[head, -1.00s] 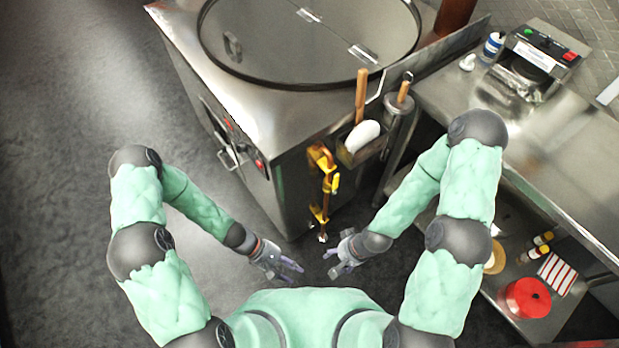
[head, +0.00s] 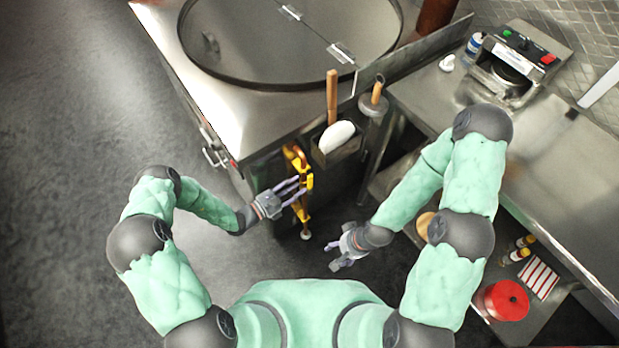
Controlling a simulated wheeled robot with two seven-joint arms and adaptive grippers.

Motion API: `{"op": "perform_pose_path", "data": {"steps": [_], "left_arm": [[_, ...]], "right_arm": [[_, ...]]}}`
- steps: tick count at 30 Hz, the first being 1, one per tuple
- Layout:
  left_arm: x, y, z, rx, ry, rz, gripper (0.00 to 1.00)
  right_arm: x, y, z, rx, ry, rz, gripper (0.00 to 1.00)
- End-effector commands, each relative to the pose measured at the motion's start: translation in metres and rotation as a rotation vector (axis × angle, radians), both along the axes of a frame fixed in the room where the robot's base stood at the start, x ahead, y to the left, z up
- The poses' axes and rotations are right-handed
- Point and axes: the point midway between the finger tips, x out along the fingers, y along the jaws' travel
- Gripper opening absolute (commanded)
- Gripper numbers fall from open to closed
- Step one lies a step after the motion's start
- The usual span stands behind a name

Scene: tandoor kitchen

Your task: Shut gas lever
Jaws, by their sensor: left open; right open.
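The yellow gas lever (head: 308,181) sits on a copper-coloured gas pipe (head: 294,158) that runs down the front corner of the steel tandoor (head: 250,100). More yellow fittings show above and below it on the pipe. My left gripper (head: 291,192) is open, with its fingers pointing right across the pipe beside the lever and partly covering it. I cannot tell whether the fingers touch it. My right gripper (head: 338,255) is open and empty, lower and to the right, above the dark floor.
A holder (head: 340,155) with a wooden-handled tool and a white pad hangs on the tandoor just right of the pipe. A steel counter (head: 570,150) stands at the right, with a red container (head: 506,300) on its lower shelf. The floor at left is clear.

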Motion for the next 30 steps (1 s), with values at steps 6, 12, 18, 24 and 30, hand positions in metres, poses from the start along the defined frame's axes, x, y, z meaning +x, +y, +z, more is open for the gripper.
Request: {"op": "perform_pose_path", "data": {"steps": [6,12,18,24,30], "left_arm": [[0.021,-0.032,-0.001,0.001,-0.001,-0.004,0.44],[0.033,-0.047,-0.001,0.0,0.0,-0.003,0.44],[0.036,-0.051,0.0,0.0,0.0,-0.002,0.44],[0.036,-0.051,0.0,0.001,0.001,-0.002,0.41],[0.036,-0.051,0.0,0.001,0.001,-0.002,0.0]], "right_arm": [[0.0,0.0,-0.008,0.0,0.0,0.0,0.64],[0.0,0.0,-0.012,0.0,0.0,0.0,0.64],[0.0,0.0,-0.012,0.0,-0.001,0.0,0.64],[0.0,0.0,-0.012,0.0,-0.001,0.0,0.64],[0.0,0.0,-0.012,0.0,-0.001,0.0,0.64]]}}
